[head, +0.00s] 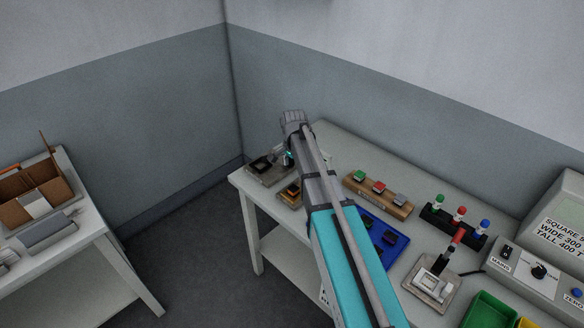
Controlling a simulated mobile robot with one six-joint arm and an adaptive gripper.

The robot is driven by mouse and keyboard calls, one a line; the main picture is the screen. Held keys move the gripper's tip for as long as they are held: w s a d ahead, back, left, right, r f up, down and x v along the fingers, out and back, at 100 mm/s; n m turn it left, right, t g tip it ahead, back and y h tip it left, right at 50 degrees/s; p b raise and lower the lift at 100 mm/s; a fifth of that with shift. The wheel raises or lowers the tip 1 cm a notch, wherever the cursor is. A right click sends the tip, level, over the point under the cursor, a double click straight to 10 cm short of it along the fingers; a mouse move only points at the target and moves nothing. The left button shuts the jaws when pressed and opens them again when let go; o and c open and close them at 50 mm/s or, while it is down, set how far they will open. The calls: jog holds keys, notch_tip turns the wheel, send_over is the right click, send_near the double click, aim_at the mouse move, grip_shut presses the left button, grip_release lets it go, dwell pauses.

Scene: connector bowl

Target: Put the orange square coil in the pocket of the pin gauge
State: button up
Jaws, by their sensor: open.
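My gripper (288,158) is small in the head view, hanging from my arm over the far left corner of the bench. It is open, and I see nothing held in it. Just in front of it is a small orange piece (291,190) on a low base, partly hidden by my arm; it may be the orange square coil. A grey plate fixture with dark parts (266,170) is at the bench corner, left of the gripper. Another grey fixture with an upright, red-tipped lever (435,280) stands at the right. I cannot tell which is the pin gauge, and no pocket is clear.
A wooden block (378,195) holds green, red and grey pieces. A blue tray (394,252) with dark pieces is partly behind my arm. A black rack (450,222) holds colour-topped pegs. A control box (535,268) and green bin (490,312) are at the right. A separate table (85,243) stands left.

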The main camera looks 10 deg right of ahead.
jog(key=shift+r+p, duration=0.3)
jog(key=shift+r, duration=0.25)
dwell(0.4)
jog(key=s+n, duration=1.1)
jog(key=s, duration=1.1)
jog(key=shift+a, duration=0.25)
jog(key=shift+d, duration=0.1)
